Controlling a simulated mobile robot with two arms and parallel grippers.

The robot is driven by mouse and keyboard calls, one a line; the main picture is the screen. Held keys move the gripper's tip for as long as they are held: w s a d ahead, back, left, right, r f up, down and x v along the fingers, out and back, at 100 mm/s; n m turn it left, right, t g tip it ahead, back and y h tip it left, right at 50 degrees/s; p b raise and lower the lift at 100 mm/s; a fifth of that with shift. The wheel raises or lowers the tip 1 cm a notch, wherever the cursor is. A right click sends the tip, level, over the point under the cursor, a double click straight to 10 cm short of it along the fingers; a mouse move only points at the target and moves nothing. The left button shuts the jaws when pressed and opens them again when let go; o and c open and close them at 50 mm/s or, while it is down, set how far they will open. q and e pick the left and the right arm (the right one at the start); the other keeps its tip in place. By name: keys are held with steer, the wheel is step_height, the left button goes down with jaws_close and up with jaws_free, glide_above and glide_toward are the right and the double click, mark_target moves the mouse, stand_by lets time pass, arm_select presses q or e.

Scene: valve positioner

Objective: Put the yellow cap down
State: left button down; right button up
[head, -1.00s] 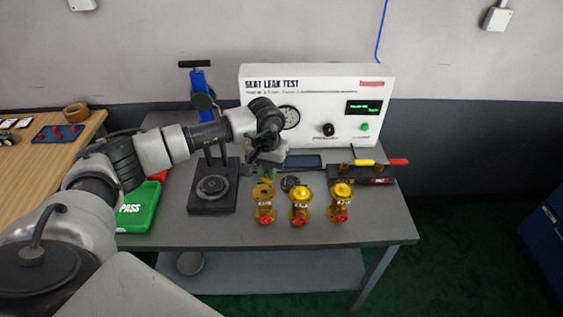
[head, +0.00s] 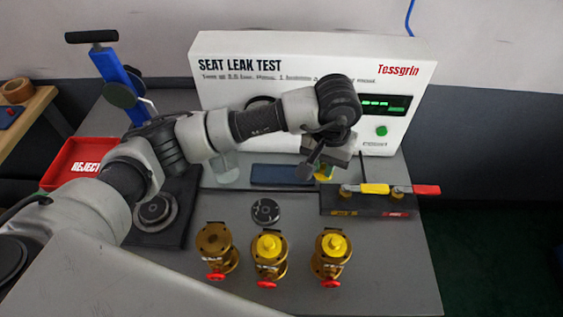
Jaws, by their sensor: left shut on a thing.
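My left gripper (head: 326,168) is over the back of the grey table, in front of the white tester, and is shut on a small yellow cap (head: 324,174). The cap is mostly hidden by the jaws and shows just past the right end of a dark blue pad (head: 282,175). I cannot tell whether it touches the surface below. Three brass valves stand at the front: the left one (head: 215,246) has a bare brown top, while the middle one (head: 268,258) and right one (head: 331,257) wear yellow caps. My right gripper is out of view.
A black block (head: 340,205) carrying yellow- and red-handled tools lies right of the gripper. The Seat Leak Test box (head: 228,100) stands behind. A black round disc (head: 265,211) lies behind the valves. A red reject tray (head: 70,160) and a blue-columned stand (head: 117,78) are left.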

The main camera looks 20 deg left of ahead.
mark_target(283, 175)
arm_select(q)
steer(key=w+a+f, duration=0.1)
steer(key=a+f, duration=0.1)
steer(key=a, duration=0.1)
steer(key=w+a+f+p, duration=0.1)
steer(key=a+f, duration=0.1)
steer(key=a, duration=0.1)
steer(key=w+a+f+p, duration=0.1)
steer(key=a, duration=0.2)
steer(key=shift+w+a+f, duration=0.25)
steer(key=shift+f, duration=0.15)
steer(key=shift+w+a+f, duration=0.1)
steer(key=shift+a+f, duration=0.15)
steer(key=shift+a, duration=0.05)
steer(key=shift+f+p, duration=0.2)
steer(key=shift+p, duration=0.1)
step_height(283, 175, down, 3)
steer(key=shift+f+p, duration=0.15)
steer(key=shift+p, duration=0.3)
steer(key=shift+f, duration=0.2)
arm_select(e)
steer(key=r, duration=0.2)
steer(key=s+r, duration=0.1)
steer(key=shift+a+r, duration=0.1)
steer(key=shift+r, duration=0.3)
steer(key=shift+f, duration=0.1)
